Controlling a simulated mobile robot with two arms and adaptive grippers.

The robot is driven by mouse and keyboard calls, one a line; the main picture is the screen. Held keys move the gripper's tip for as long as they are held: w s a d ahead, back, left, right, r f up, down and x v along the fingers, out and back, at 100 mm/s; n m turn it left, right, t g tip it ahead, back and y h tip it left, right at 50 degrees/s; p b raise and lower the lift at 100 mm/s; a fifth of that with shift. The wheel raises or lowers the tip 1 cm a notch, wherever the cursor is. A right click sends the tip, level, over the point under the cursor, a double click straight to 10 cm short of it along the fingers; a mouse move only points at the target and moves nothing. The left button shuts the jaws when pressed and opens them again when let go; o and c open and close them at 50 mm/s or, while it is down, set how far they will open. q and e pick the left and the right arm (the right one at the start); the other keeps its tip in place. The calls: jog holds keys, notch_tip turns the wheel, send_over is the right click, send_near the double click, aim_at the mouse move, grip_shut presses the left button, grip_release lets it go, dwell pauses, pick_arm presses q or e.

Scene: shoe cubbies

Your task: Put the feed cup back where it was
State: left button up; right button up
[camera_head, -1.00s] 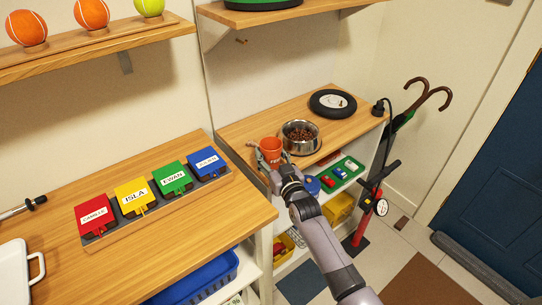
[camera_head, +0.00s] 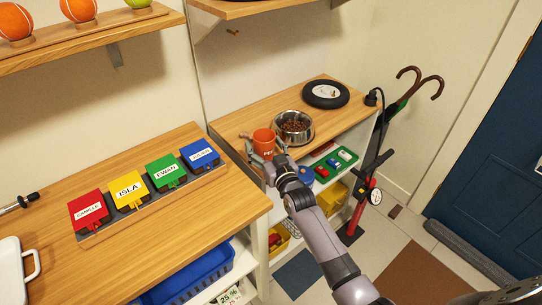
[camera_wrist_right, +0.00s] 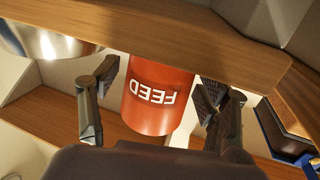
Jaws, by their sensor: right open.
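The feed cup (camera_head: 264,142) is orange-red with white lettering and stands upright near the front left corner of the wooden shelf top. It also shows in the right wrist view (camera_wrist_right: 158,98), upside down, with FEED facing the camera. My right gripper (camera_head: 264,149) is open around the cup. In the wrist view its two fingers (camera_wrist_right: 158,82) are on either side of the cup, with visible gaps. A metal bowl of brown kibble (camera_head: 294,127) stands just behind and right of the cup. My left gripper is not in view.
A black round object (camera_head: 326,94) lies behind the bowl on the shelf top (camera_head: 258,115). A green tray (camera_head: 335,165) sits on a lower shelf. The left counter (camera_head: 165,235) holds coloured name boxes (camera_head: 129,188). Umbrellas (camera_head: 405,95) and a red pump (camera_head: 360,205) stand at the right.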

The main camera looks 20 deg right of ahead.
jog(key=s+d, duration=0.1)
jog(key=s, duration=1)
jog(key=shift+s, duration=0.4)
jog(key=shift+f, duration=0.1)
